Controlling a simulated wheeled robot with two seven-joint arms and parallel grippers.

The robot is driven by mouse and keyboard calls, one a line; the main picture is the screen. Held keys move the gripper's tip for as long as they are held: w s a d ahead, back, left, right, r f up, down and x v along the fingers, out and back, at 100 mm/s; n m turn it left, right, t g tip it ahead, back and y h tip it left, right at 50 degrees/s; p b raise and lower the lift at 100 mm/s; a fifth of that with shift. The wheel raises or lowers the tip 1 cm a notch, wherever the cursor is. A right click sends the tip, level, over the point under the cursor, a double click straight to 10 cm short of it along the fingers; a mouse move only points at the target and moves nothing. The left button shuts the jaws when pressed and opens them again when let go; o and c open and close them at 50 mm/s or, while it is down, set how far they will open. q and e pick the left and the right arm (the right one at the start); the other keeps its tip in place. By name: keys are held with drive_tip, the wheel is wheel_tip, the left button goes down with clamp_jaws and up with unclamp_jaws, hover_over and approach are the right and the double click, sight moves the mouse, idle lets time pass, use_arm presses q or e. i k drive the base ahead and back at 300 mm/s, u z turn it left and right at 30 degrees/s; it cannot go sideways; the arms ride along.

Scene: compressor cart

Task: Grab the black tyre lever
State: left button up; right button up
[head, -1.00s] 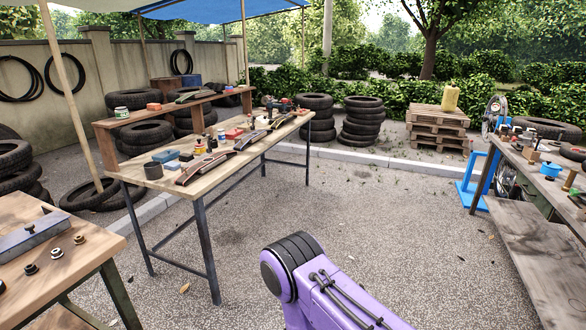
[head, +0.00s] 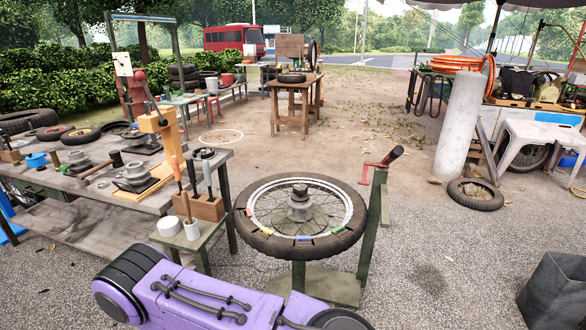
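A wooden block (head: 205,207) stands on a small green stand left of the wheel. Several upright tools with slim handles rise from it, among them an orange-topped one (head: 177,172) and a dark one (head: 191,178). One of these may be the black tyre lever, but they are too small to tell for sure. Neither of my grippers is in view. Only a purple link of my arm shows at the bottom, well in front of the block.
A spoked wheel with its tyre (head: 345,236) lies flat on a stand right of the block. A red crank (head: 378,166) rises beside it. A cluttered bench (head: 75,206) fills the left. A dark bin (head: 556,292) is at lower right. Open gravel lies between wheel and bin.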

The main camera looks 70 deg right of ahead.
sight(189, 164)
drive_tip(key=z, duration=2.2)
